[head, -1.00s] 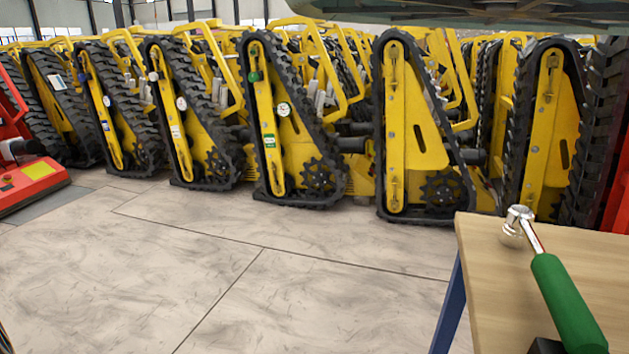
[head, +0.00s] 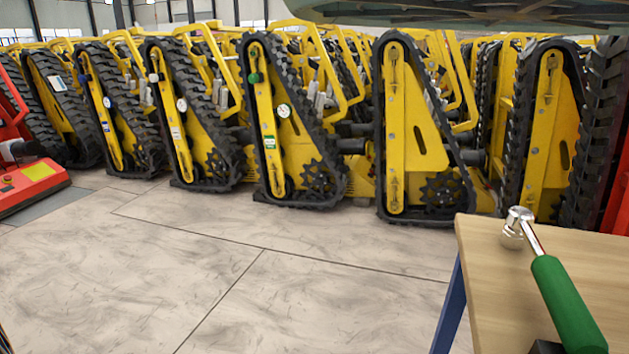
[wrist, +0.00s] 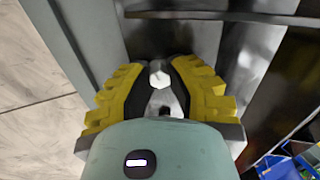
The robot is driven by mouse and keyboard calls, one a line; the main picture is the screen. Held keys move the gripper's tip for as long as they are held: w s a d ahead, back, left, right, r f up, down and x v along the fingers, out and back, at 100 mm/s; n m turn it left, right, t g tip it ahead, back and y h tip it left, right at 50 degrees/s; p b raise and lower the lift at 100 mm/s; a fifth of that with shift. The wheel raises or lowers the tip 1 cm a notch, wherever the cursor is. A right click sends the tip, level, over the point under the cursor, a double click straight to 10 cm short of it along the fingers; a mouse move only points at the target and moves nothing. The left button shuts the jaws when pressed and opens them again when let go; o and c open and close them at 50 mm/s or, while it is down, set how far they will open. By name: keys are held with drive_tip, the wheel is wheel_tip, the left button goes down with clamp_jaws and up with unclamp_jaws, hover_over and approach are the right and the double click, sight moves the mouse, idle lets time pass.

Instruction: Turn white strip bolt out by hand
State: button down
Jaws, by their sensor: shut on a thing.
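In the wrist view my gripper (wrist: 160,84), with yellow ribbed fingers, is closed around a small pale hexagonal bolt head (wrist: 159,72). The bolt sits between the fingertips, in front of a dark grey surface. How far it is threaded in cannot be seen. In the head view several yellow tracked carriers stand in a row. One carrier bears a white strip (head: 175,131) on its side plate. My gripper and the held bolt are not visible in the head view, so I cannot tell which carrier they are at.
A wooden-topped table (head: 490,285) stands at the front right, with a green-handled ratchet (head: 567,305) on it. A red machine (head: 32,178) is at the left. Open floor (head: 220,250) lies before the carriers. A blue bin (wrist: 285,166) shows low right in the wrist view.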

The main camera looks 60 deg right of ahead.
drive_tip(key=n, duration=0.5)
drive_tip(key=shift+n+b, duration=0.3)
drive_tip(key=n, duration=0.3)
drive_tip(key=shift+n+b, duration=0.35)
drive_tip(key=shift+n, duration=0.05)
drive_tip(key=shift+f+n+b, duration=0.2)
drive_tip(key=shift+n+b, duration=0.3)
drive_tip(key=shift+n, duration=0.3)
drive_tip(key=n+b, duration=0.3)
drive_tip(key=n, duration=0.1)
drive_tip(key=shift+f+n, duration=0.15)
drive_tip(key=shift+n, duration=0.25)
drive_tip(key=n+b, duration=0.2)
drive_tip(key=shift+n, duration=0.3)
drive_tip(key=shift+r+n, duration=0.3)
drive_tip(key=shift+n, duration=0.1)
